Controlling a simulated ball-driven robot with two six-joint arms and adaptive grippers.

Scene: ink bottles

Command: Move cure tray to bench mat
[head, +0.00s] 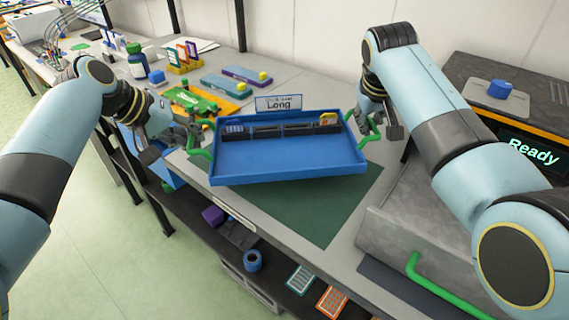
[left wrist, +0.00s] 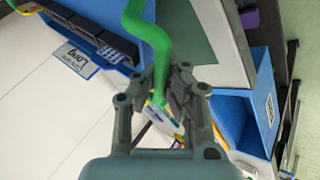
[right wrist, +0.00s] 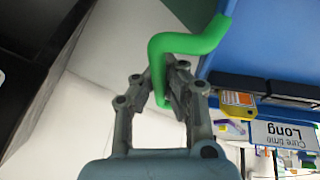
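The blue cure tray (head: 285,165) is in the middle of the head view, with a "Long" label (head: 279,103) at its back and a row of dark slots inside. It looks lifted and slightly tilted over the dark green bench mat (head: 325,215), hiding part of it. My left gripper (head: 190,137) is shut on the tray's left green handle (left wrist: 150,45). My right gripper (head: 376,122) is shut on the right green handle (right wrist: 185,43). The right wrist view shows a small yellow-orange item (right wrist: 238,101) in the tray's slot row.
A grey machine with a green handle (head: 440,287) and a "Ready" display (head: 532,150) stands at the right. Bottles, a green holder (head: 190,102) and colored trays (head: 247,76) lie at the back left. A lower shelf (head: 225,225) holds several items.

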